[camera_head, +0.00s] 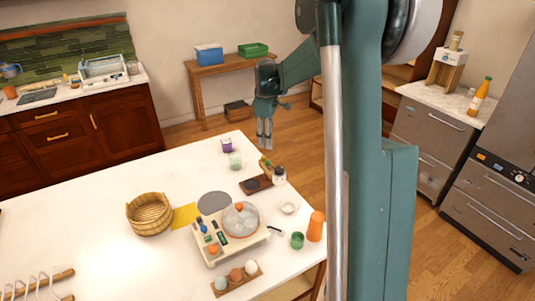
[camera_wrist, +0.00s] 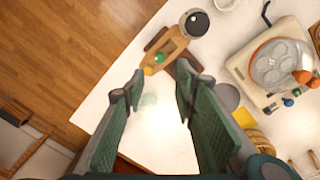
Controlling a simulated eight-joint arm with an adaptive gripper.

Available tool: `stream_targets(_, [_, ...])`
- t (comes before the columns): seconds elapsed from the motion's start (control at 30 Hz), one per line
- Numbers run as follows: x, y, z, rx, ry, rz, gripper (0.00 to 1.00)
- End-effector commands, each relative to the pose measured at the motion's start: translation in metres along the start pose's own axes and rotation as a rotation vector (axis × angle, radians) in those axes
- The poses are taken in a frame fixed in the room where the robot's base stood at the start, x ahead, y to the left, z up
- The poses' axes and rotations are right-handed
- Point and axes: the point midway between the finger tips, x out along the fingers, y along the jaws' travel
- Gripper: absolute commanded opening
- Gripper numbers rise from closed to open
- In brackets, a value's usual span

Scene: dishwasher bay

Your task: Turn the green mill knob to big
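The mill appears to be the wooden piece (camera_wrist: 172,48) with a dark-topped round part (camera_wrist: 197,23) and a small green knob (camera_wrist: 159,57), near the top of the wrist view. In the head view the mill (camera_head: 266,170) stands near the far edge of the white table. Any size marks are too small to read. My gripper (camera_wrist: 160,78) is open and empty, its two green fingers spread apart. In the head view my gripper (camera_head: 265,138) hangs above and beyond the mill, apart from it.
A pale green cup (camera_head: 235,161) and a purple cup (camera_head: 227,145) stand left of the mill. A cooker with a lidded pot (camera_head: 240,222), an orange cup (camera_head: 316,226), a green cup (camera_head: 297,240) and a wooden basket (camera_head: 149,214) are nearer.

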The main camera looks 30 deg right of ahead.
Motion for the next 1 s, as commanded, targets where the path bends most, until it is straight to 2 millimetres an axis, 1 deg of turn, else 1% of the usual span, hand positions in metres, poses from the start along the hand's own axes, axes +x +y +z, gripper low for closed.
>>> stream_targets(0.17, [0.006, 0.002, 0.000, 0.171, -0.002, -0.009, 0.28])
stream_targets(0.4, [0.021, 0.004, 0.000, 0.496, -0.009, -0.025, 0.28])
stream_targets(0.6, [0.031, 0.005, 0.000, 0.730, -0.017, -0.034, 0.28])
stream_targets(0.8, [0.037, 0.005, 0.000, 0.847, -0.022, -0.039, 0.28])
stream_targets(1.0, [0.038, 0.005, 0.001, 0.865, -0.023, -0.040, 0.28])
